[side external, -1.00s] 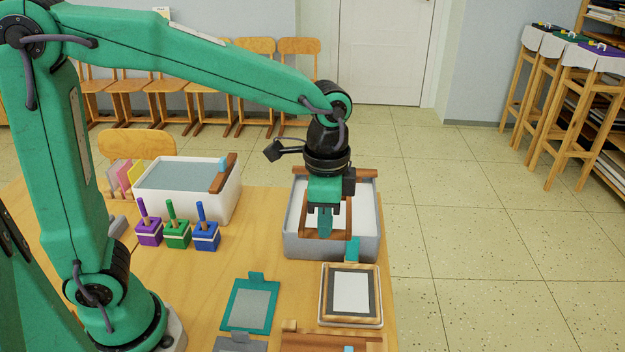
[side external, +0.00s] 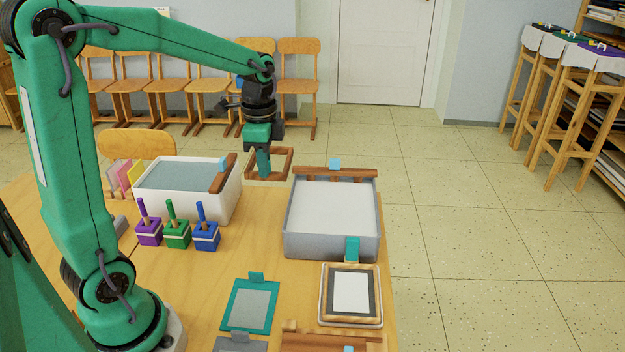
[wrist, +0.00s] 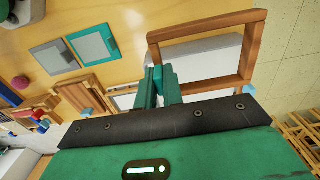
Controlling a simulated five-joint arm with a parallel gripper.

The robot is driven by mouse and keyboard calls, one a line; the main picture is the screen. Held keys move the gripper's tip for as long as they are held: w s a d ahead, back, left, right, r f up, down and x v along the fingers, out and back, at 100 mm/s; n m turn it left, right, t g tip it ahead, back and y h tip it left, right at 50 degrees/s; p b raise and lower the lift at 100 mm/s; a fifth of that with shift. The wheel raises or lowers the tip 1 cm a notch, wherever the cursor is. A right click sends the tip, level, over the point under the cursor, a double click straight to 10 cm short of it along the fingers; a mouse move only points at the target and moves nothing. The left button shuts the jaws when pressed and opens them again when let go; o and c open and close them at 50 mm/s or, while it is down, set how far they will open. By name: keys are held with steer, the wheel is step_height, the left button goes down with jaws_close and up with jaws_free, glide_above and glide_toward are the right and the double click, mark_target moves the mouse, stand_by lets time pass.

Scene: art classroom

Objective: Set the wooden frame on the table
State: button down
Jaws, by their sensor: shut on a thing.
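The wooden frame (side external: 289,165) is a brown, open rectangle. My gripper (side external: 264,170) is shut on one of its sides and holds it up in the air, between the white tub and the grey tub in the side view. In the wrist view the frame (wrist: 208,25) reaches out from the green fingers (wrist: 160,86), and the grey tub's pale contents show through its opening. The wooden table (side external: 180,285) lies below. The exact height of the frame over it is hard to tell.
The grey tub (side external: 333,246) with pale contents stands at the right edge. The white tub (side external: 203,206) stands left, behind several colored blocks with upright handles (side external: 177,235). A teal-edged panel (side external: 250,305) and a light framed panel (side external: 351,293) lie in front. The middle of the table is clear.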

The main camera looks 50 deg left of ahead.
step_height(320, 180, down, 10)
steer(key=a, duration=0.2)
steer(key=shift+s+f, duration=0.15)
steer(key=shift+s, duration=0.05)
steer(key=shift+f, duration=0.15)
steer(key=shift+f, duration=2.15)
steer(key=shift+f, duration=1.65)
stand_by(2.0)
stand_by(0.4)
steer(key=c, duration=1.5)
jaws_free()
steer(key=shift+o, duration=0.2)
